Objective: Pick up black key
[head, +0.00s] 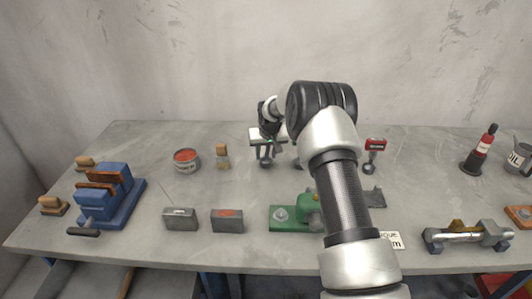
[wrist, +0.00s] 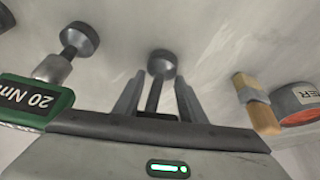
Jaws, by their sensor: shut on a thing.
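My gripper (head: 265,151) is over the back middle of the table in the head view. In the wrist view, its two fingers (wrist: 157,100) are shut on the dark shaft of the black key (wrist: 161,64). The key's round grey-black end sticks out beyond the fingertips. The rest of the key is hidden by the gripper body. I cannot tell whether the key is clear of the table.
A green 20 Nm key (wrist: 38,100) lies beside my gripper; a red key (head: 375,146) stands to the right. A wooden-handled brush (head: 222,157) and red-topped tin (head: 187,160) are to the left. A blue vise (head: 108,195) is further left. Grey blocks (head: 180,218) lie in front.

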